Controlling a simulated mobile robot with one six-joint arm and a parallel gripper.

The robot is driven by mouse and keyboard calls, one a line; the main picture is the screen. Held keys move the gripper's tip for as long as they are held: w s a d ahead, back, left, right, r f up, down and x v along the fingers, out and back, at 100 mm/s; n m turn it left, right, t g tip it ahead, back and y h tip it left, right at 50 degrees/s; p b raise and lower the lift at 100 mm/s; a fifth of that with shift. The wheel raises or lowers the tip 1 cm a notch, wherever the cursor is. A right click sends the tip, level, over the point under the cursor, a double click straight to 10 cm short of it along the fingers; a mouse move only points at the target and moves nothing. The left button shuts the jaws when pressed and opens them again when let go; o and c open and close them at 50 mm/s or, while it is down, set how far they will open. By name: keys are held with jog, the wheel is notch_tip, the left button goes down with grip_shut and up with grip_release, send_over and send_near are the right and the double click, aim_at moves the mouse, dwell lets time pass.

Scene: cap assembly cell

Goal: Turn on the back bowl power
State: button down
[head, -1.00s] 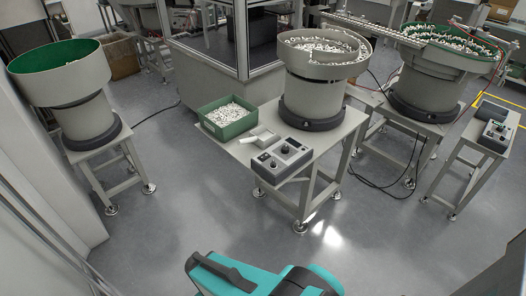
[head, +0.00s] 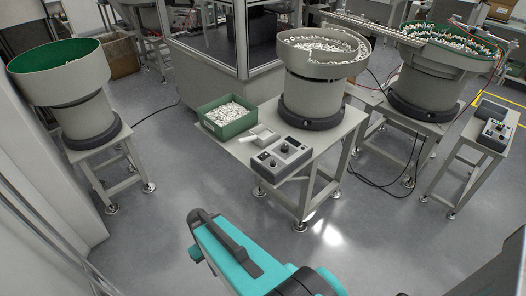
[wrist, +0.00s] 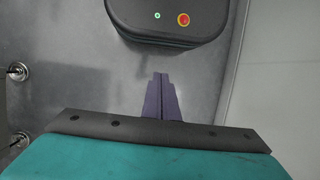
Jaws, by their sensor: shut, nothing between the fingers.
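My gripper (wrist: 161,78) shows in the wrist view with its two dark fingers together and nothing between them, above grey floor. The fingers do not show in the head view, only my teal arm at the bottom. A control box (head: 282,160) with dark knobs sits on the front of the middle table, before the middle feeder bowl (head: 322,62). Another control box (head: 495,134) sits on a small stand at the right, near the green-lined right feeder bowl (head: 432,68). The switch positions are too small to tell. My gripper touches neither box.
A green bin of white parts (head: 227,118) and a small scoop-like tray (head: 262,136) share the middle table (head: 240,150). An empty green-lined bowl (head: 60,72) stands at the left. Cables lie under the right tables. The floor in front is clear.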

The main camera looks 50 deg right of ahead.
jog(key=w+d+r+t, duration=0.2)
jog(key=w+d+r, duration=0.4)
jog(key=d+r, duration=0.35)
jog(key=w+d+r+t, duration=0.2)
jog(key=w+d+r, duration=0.4)
jog(key=d+r, duration=0.3)
jog(key=s+d+r+t+h+p, duration=0.1)
jog(key=s+d+r+t, duration=0.1)
jog(key=d+r, duration=2)
jog(key=shift+s+d+t, duration=0.2)
jog(key=shift+s+t, duration=0.2)
jog(key=shift+t, duration=0.2)
jog(key=shift+f, duration=0.2)
jog(key=p, duration=0.3)
send_over(261, 156)
jog(key=s, duration=0.1)
jog(key=shift+d+f, duration=0.15)
jog(key=shift+f, duration=2.1)
jog(key=shift+d+f, duration=0.1)
jog(key=shift+f, duration=2.1)
jog(key=shift+a+f+p, duration=0.15)
jog(key=shift+f+p, duration=0.15)
jog(key=shift+f, duration=0.8)
jog(key=shift+a+f+p, duration=0.1)
jog(key=shift+f+p, duration=0.15)
jog(key=shift+f, duration=0.85)
